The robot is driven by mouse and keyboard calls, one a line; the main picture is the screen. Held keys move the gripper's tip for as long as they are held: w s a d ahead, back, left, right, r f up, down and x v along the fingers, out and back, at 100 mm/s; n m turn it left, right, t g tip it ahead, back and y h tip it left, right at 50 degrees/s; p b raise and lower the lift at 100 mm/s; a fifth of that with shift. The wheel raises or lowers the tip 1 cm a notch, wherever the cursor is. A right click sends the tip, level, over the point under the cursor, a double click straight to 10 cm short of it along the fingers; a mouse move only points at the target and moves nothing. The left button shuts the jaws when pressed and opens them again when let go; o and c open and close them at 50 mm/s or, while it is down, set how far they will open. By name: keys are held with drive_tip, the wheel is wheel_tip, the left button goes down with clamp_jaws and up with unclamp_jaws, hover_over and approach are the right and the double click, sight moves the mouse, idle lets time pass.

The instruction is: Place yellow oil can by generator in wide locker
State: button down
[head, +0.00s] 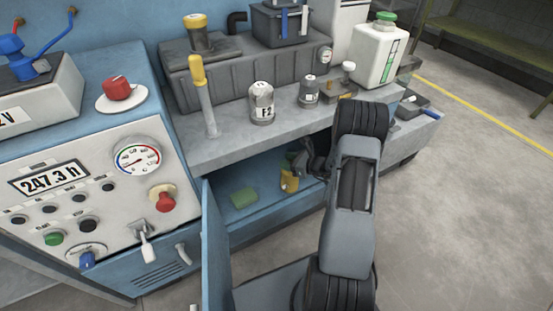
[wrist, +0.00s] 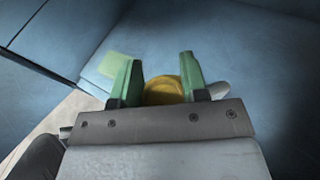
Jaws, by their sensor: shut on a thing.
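The yellow oil can (head: 289,181) is inside the open blue locker (head: 262,212) under the workbench, close above or on its floor; I cannot tell which. My gripper (head: 303,162) reaches into the locker from the right and is partly hidden behind my own arm. In the wrist view, the two green fingers of my gripper (wrist: 158,82) stand on either side of the yellow can (wrist: 163,90) and are shut on it. Only the can's rounded yellow part shows there. The generator (head: 240,75) is the grey ribbed unit on the bench top.
A green pad (head: 244,197) lies on the locker floor left of the can, with bare floor between them. The open locker door (head: 215,250) stands at the left front. A white jug (head: 378,55) and small filters (head: 262,103) stand on the bench above.

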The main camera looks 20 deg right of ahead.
drive_tip(key=w+f+b, duration=0.3)
drive_tip(key=w, duration=0.5)
drive_tip(key=shift+a+f, duration=0.2)
drive_tip(key=shift+a, duration=0.25)
drive_tip(key=shift+f+b, duration=0.1)
drive_tip(key=shift+b, duration=0.2)
drive_tip(key=shift+f, duration=0.1)
drive_tip(key=c, duration=0.6)
unclamp_jaws()
drive_tip(key=shift+c, duration=0.2)
